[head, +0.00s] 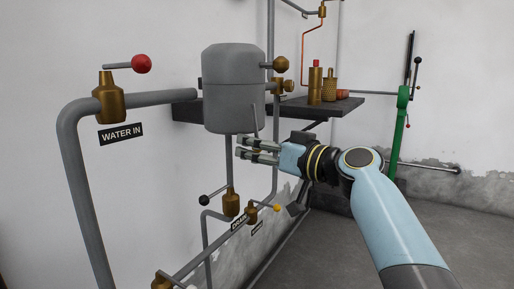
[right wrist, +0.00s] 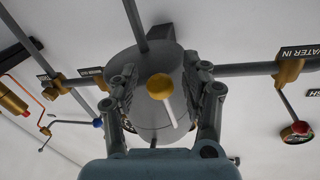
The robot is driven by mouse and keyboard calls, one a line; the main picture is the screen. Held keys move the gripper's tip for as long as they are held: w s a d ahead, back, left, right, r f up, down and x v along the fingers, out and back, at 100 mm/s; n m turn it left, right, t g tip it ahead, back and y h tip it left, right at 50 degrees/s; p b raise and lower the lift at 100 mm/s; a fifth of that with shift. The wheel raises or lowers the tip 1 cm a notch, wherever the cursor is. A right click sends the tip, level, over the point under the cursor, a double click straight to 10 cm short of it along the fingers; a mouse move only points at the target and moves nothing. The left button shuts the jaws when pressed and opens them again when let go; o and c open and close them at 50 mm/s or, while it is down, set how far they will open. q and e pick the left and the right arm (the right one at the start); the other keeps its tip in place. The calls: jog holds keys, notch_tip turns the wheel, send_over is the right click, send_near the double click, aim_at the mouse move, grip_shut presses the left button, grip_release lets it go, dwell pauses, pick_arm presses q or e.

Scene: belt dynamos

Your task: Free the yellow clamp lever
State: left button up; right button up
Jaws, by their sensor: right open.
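The yellow clamp lever (right wrist: 160,87) shows in the right wrist view as a yellow ball knob on a pale rod in front of the grey tank (right wrist: 150,128). In the head view its thin rod (head: 254,117) seems to hang at the lower front of the tank (head: 228,108); its knob is hidden behind my gripper there. My right gripper (head: 242,147) is open just below the tank. In the right wrist view its fingers stand on either side of the knob, with gaps showing; I cannot tell the depth. My left gripper is not in view.
A dark shelf (head: 330,106) with brass parts stands behind my right gripper. Below are pipes with a black-knobbed brass valve (head: 231,203) and a small yellow knob (head: 277,208). The red-knobbed WATER IN valve (head: 108,100) is at left. Open floor lies at lower right.

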grip_shut()
jog(key=shift+w+a+f, duration=0.1)
jog(key=shift+f, duration=0.05)
dwell(0.4)
jog(key=shift+f, duration=0.1)
